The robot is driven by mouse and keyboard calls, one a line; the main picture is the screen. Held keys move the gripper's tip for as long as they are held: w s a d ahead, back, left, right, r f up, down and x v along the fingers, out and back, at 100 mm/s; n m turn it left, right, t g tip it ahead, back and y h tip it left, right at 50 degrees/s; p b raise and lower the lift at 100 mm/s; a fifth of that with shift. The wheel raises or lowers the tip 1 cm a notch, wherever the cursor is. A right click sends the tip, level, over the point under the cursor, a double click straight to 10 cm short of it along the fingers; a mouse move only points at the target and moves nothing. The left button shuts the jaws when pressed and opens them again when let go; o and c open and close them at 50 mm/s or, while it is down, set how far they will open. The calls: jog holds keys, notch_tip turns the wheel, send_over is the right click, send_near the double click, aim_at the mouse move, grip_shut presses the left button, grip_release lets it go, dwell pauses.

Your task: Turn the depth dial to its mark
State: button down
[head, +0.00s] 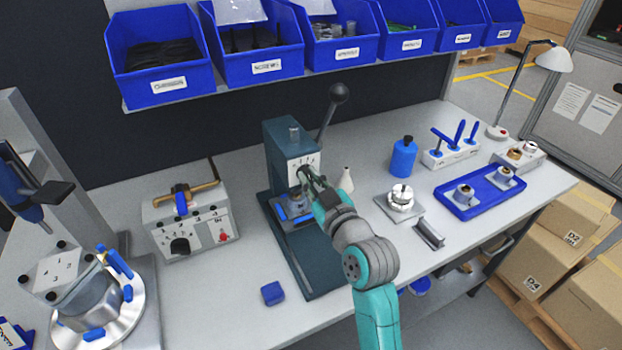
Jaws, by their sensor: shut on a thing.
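The dark blue-green bench press (280,145) stands in the middle of the bench, with a pale numbered face (303,161) on the front of its head. My gripper (307,178) reaches in from the right and is shut at the lower part of this face, where the depth dial appears to be. The fingers cover most of the dial, so its pointer and its mark cannot be read. Below the gripper, a small metal part with blue pieces (292,211) sits on the press bed.
The press lever with a black ball (338,93) rises behind my gripper. A grey control box (192,222) stands left. A metal part on a plate (400,198), a blue bottle (403,158) and a blue tray (468,207) stand right. A blue block (272,293) lies in front.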

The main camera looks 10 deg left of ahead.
jog(key=c, duration=1.2)
grip_release()
jog(key=v, duration=1.2)
